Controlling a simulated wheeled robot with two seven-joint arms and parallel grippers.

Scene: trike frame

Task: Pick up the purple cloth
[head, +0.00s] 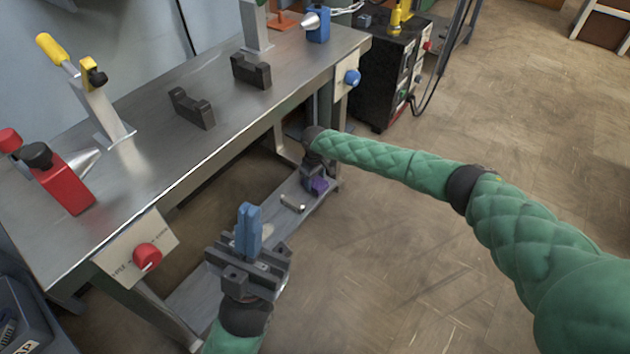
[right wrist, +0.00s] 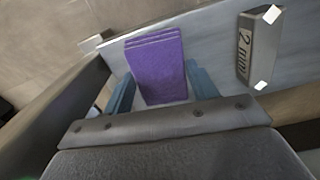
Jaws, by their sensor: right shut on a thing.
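The purple cloth (right wrist: 158,68) is a folded stack between the two blue fingers of my right gripper (right wrist: 162,88), which is shut on it. I cannot tell whether the cloth still touches the shelf. My left gripper (head: 248,212) is shut and empty, its blue fingers together, in front of the bench.
A small metal block marked "2 mm" (right wrist: 258,45) lies on the lower shelf (head: 268,226) beside the cloth. The metal bench top (head: 150,165) overhangs the shelf and carries clamps and dark brackets. A bench leg (head: 329,118) stands close to my right gripper. Floor to the right is clear.

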